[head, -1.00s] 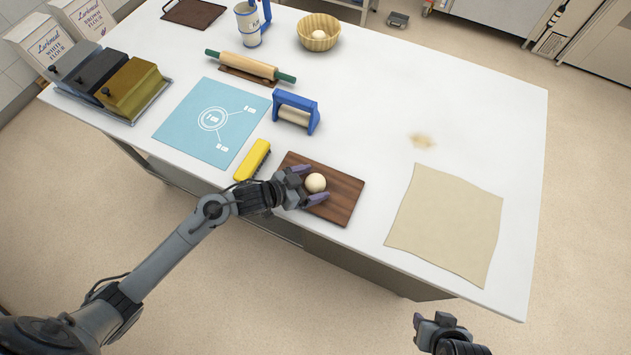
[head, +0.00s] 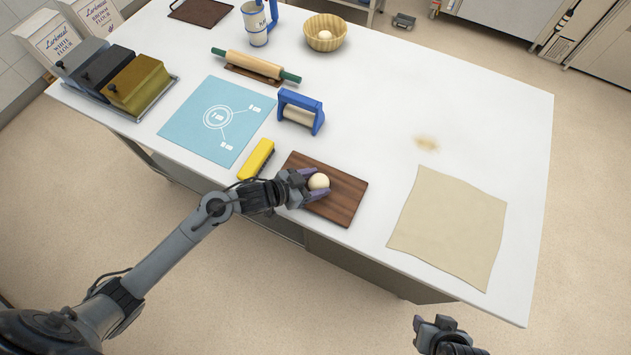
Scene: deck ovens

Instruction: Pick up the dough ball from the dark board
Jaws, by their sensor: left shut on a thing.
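The pale dough ball (head: 318,181) is at the dark wooden board (head: 345,205), near the board's left half. My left gripper (head: 313,186) reaches in from the left and is shut on the dough ball, with a finger on either side of it. I cannot tell whether the ball still touches the board. My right gripper (head: 437,327) is at the bottom edge of the view, off the table's front side and away from the board. I cannot make out its finger gap.
A yellow brush (head: 256,159) lies just left of the board. A blue roller tool (head: 299,112) stands behind it, and a blue mat (head: 215,122) lies further left. A beige cloth (head: 449,228) lies to the right.

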